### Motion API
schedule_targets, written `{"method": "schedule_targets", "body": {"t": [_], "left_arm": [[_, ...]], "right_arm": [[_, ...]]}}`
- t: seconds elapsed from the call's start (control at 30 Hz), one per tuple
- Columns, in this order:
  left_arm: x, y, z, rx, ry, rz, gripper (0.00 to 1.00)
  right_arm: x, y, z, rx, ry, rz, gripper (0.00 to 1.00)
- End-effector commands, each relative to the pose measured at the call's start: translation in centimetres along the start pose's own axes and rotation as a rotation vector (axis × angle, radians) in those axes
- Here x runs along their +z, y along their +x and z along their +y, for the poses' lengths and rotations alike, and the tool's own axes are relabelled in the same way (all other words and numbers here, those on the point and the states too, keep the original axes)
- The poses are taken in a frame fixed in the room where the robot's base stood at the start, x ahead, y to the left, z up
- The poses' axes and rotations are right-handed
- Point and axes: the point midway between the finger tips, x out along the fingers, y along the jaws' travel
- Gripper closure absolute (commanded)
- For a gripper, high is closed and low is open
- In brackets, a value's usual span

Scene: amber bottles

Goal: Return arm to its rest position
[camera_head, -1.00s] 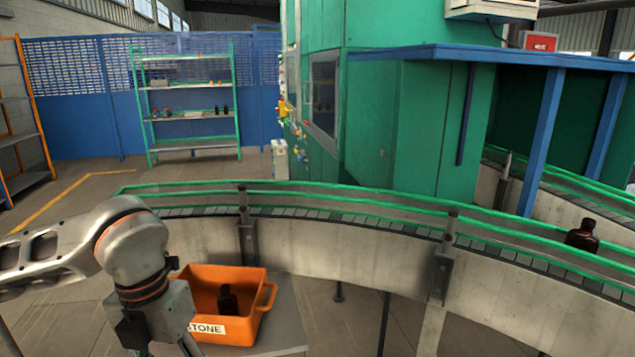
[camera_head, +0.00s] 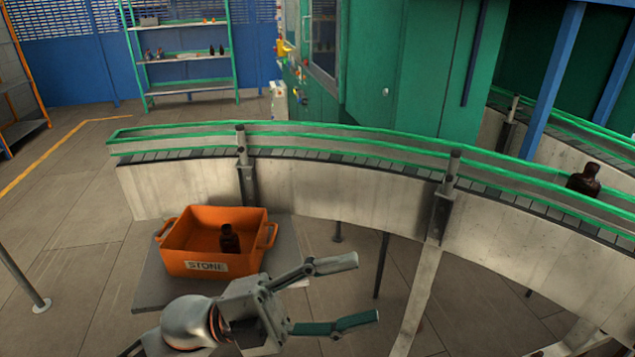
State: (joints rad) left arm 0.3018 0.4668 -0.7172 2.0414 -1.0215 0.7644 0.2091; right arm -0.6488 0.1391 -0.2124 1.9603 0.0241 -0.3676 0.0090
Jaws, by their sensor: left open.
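My left gripper (camera_head: 352,292) is open and empty, low in the middle of the head view, its two fingers spread and pointing right. An amber bottle (camera_head: 230,240) stands upright inside the crate. Another amber bottle (camera_head: 584,181) stands on the curved conveyor (camera_head: 345,179) at the far right, partly behind the green rail. My right gripper is not in view.
The crate sits on a grey platform (camera_head: 150,293) beside the conveyor's concrete wall. Conveyor posts (camera_head: 440,210) and thin legs stand right of my left gripper. A green shelf (camera_head: 186,88) with small items is at the back. The floor at left is mostly clear, with a pole (camera_head: 22,280).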

Motion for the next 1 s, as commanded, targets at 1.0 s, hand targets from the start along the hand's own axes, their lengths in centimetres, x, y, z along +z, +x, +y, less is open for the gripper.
{"method": "schedule_targets", "body": {"t": [1.0], "left_arm": [[7.6,-37.7,30.2,-0.581,-0.989,-1.573,0.45]], "right_arm": [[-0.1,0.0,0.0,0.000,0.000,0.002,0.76]]}}
